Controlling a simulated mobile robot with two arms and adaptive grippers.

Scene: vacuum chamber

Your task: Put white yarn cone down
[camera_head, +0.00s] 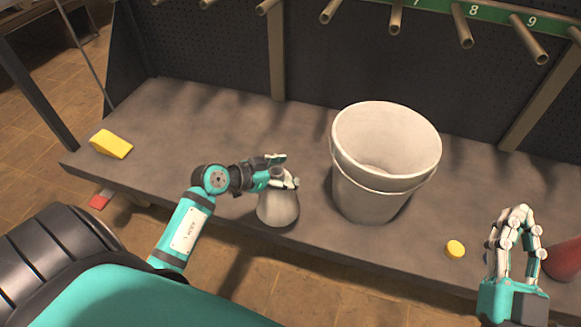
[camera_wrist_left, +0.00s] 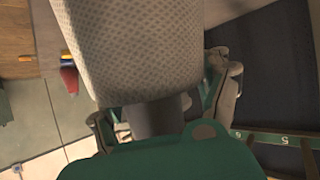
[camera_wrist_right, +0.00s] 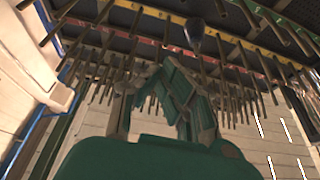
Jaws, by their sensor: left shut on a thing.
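The white yarn cone (camera_head: 278,210) is near the front edge of the grey bench (camera_head: 240,140), left of a large white bucket. Its narrow end is up and its wide end is down. My left gripper (camera_head: 283,180) is shut on the cone's top. The cone's textured side (camera_wrist_left: 130,50) fills the upper middle of the left wrist view, with the gripper's fingers around its narrow end. I cannot tell whether its base touches the bench. My right gripper (camera_head: 518,213) is empty at the right, its fingertips drawn together.
The white bucket (camera_head: 370,195) stands close to the cone. A yellow wedge (camera_head: 110,144) lies at the bench's left end. A small yellow round piece (camera_head: 455,249) and a red object (camera_head: 564,260) are at the right. Pegs (camera_head: 462,28) stick out above. The left-middle bench is clear.

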